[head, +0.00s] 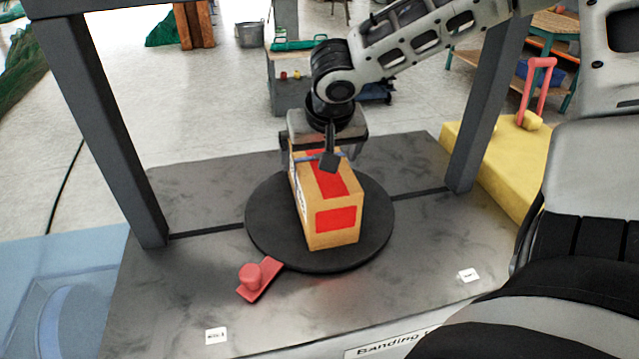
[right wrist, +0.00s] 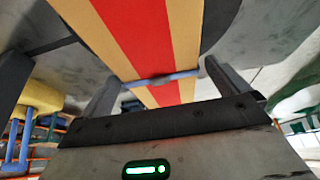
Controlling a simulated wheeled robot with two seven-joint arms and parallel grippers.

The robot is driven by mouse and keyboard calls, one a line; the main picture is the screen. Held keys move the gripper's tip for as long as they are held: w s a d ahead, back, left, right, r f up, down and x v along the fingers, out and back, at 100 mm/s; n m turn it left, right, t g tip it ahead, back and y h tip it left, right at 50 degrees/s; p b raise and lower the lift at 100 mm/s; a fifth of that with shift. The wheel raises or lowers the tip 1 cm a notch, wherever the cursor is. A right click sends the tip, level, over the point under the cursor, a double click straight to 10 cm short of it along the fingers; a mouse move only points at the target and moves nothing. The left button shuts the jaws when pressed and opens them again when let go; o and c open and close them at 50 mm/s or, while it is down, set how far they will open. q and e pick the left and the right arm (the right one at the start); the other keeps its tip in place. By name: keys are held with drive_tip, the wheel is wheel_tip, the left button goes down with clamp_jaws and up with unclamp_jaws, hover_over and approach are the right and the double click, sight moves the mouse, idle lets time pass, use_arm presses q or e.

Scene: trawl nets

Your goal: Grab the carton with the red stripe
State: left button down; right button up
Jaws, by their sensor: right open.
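The tan carton (head: 332,219) has a red stripe along its top and a red patch on its near end. It stands on a round black turntable (head: 270,243). My right gripper (head: 308,155) is over the far part of the carton, pointing down, with its jaws open. In the right wrist view, the striped carton (right wrist: 150,35) lies between the two separated fingers of the right gripper (right wrist: 165,88). A thin blue strap (right wrist: 160,78) crosses the carton's stripe there. Whether the fingers touch the carton is not clear. My left gripper is not in view.
A dark frame with a left post (head: 100,125) and a right post (head: 487,110) stands around the grey table (head: 190,285). A red block with a knob (head: 257,280) is at the turntable's near left edge. A yellow block (head: 500,165) lies beyond the right post.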

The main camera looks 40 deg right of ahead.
drive_tip(key=x, duration=0.4)
drive_tip(key=shift+f, duration=0.4)
drive_tip(key=c, duration=1)
drive_tip(key=shift+w+r, duration=0.1)
drive_tip(key=shift+r, duration=0.05)
drive_tip(key=c, duration=0.4)
